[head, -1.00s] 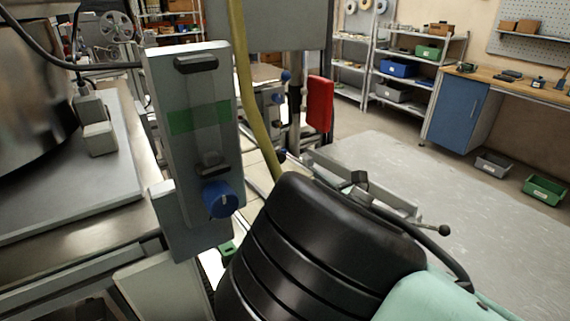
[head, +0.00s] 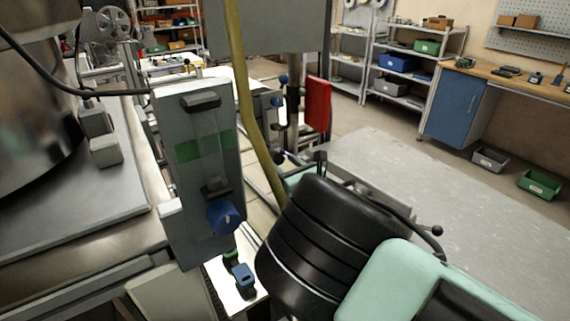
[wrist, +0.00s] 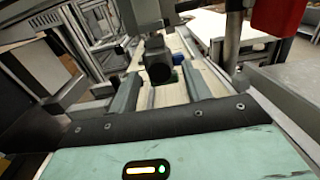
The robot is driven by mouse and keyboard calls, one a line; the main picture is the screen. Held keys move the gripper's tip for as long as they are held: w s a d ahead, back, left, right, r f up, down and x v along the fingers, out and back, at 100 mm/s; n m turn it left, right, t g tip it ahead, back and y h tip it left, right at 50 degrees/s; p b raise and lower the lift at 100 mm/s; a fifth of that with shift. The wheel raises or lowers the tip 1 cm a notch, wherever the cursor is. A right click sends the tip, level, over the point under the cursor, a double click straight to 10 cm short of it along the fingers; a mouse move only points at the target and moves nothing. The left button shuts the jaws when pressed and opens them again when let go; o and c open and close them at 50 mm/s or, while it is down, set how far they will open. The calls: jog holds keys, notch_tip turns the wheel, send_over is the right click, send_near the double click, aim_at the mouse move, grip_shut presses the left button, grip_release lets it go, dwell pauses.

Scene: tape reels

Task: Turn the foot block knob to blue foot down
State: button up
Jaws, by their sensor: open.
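In the wrist view a dark round knob-like part (wrist: 158,70) hangs from a grey block. A small blue piece (wrist: 178,74) shows at its right and a green piece (wrist: 148,80) at its left; I take these for the foot block. My gripper (wrist: 161,95) is open, its two grey fingers on either side of this part in the picture; I cannot tell any contact. In the head view a blue piece (head: 243,276) sits low over a bright surface, with green behind it. My dark wrist hides my fingertips there.
A grey flow-gauge panel (head: 170,130) with a blue knob (head: 224,217) stands left of my arm. A yellow hose (head: 243,90) hangs beside it. A red box (head: 318,103) is behind.

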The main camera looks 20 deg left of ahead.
jog(key=c, duration=1)
jog(key=shift+f+m+b, duration=0.1)
jog(key=shift+m+b, duration=0.2)
jog(key=shift+b, duration=0.15)
jog(key=m+b, duration=0.2)
jog(key=b, duration=0.1)
jog(key=shift+f+m, duration=0.15)
jog(key=shift+m, duration=0.25)
jog(key=m+h+b, duration=0.1)
jog(key=m+b, duration=0.4)
jog(key=m, duration=0.1)
jog(key=shift+t, duration=0.4)
jog(key=m+b, duration=0.3)
jog(key=m, duration=0.1)
jog(key=shift+m+h, duration=0.3)
jog(key=shift+m, duration=0.1)
jog(key=m+b, duration=0.2)
jog(key=m, duration=0.1)
jog(key=m+b, duration=0.1)
jog(key=shift+r+m+h, duration=0.3)
jog(key=shift+b, duration=0.3)
